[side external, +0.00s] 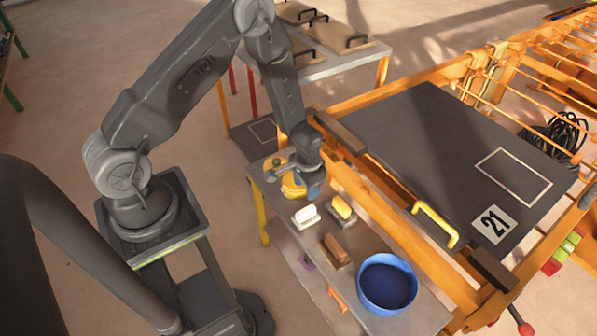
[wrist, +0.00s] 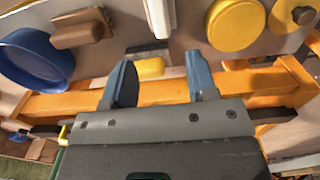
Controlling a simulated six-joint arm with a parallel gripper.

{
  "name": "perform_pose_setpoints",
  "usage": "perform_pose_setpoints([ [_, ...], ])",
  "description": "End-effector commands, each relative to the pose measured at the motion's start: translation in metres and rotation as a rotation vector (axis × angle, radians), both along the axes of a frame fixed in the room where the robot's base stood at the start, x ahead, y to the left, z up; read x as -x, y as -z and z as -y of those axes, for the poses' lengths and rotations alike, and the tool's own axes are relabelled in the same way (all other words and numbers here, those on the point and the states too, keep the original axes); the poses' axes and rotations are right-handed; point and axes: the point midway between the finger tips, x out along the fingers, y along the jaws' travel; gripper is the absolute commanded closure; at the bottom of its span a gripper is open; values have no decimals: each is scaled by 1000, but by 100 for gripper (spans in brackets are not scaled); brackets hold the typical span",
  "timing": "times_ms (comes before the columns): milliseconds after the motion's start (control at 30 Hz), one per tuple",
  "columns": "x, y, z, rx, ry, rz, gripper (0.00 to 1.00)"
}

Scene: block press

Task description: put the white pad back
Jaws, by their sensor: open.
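The white pad (side external: 306,214) sits on the narrow grey side shelf (side external: 290,240); part of it also shows at the top edge of the wrist view (wrist: 160,18). Beside it to the right is a yellow pad (side external: 342,208) on a dark base; it shows between the fingers in the wrist view (wrist: 150,68). My gripper (side external: 313,191) hangs behind the two pads, near a round yellow thing (side external: 291,189). In the wrist view the two blue fingers (wrist: 160,62) are apart, with nothing held between them.
A brown block (side external: 337,250) and a blue bowl (side external: 387,283) stand further along the shelf. An orange stick (side external: 337,300) lies near its front edge. The orange press frame (side external: 385,218) borders the shelf, with a dark board (side external: 430,145) and a yellow handle (side external: 436,224).

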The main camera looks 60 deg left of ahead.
Motion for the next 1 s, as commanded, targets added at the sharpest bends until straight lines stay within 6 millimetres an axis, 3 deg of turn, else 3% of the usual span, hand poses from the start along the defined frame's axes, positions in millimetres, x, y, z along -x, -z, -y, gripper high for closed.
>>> perform_pose_setpoints([
  [167, -13, -55, 4, -7, 2, 54, 47],
  [300, -15, -130, 11, -13, 2, 120, 47],
  [467, 2, -209, 21, -17, 2, 195, 47],
  [700, 54, -305, 36, -17, 1, 309, 47],
  [900, 112, -357, 46, -11, 2, 403, 47],
  [1000, 139, -371, 50, -7, 1, 442, 47],
])
